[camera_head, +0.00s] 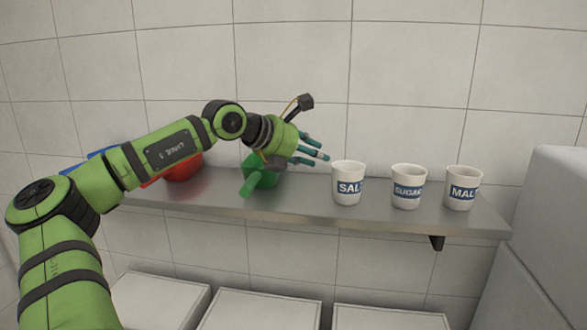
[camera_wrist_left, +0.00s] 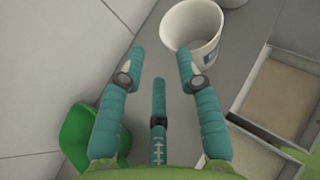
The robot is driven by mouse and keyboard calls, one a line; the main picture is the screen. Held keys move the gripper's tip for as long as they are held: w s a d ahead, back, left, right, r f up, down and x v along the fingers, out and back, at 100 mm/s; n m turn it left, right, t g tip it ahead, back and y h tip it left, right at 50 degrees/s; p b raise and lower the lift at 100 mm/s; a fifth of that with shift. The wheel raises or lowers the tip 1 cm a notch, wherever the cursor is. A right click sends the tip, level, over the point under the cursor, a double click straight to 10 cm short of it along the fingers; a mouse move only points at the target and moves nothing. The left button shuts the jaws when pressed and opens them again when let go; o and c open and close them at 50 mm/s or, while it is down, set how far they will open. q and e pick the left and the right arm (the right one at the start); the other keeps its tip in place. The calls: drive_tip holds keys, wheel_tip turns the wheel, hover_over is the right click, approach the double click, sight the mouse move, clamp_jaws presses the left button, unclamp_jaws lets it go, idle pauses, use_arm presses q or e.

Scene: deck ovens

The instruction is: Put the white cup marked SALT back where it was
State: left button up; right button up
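The white cup marked SALT (camera_head: 348,186) stands upright on the metal shelf (camera_head: 280,203), leftmost of three cups in a row. My left gripper (camera_head: 322,150) is at the left of the SALT cup, with its fingers pointing toward it. In the left wrist view, a white cup (camera_wrist_left: 192,30) with a blue label lies just beyond the fingertips. My left gripper (camera_wrist_left: 160,62) is open there, with a gap between the fingers and nothing held. My right gripper is not in view.
The SUGAR cup (camera_head: 408,190) and MALT cup (camera_head: 462,190) stand to the right. A green object (camera_head: 262,178), a red object (camera_head: 182,168) and a partly hidden blue one (camera_head: 100,154) are at the left. Pale-filled trays (camera_head: 255,308) lie below. A grey block (camera_head: 560,200) stands at the right.

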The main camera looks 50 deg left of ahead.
use_arm(q)
drive_tip(key=shift+b+v, duration=1.05)
drive_tip(key=shift+v, duration=1.7)
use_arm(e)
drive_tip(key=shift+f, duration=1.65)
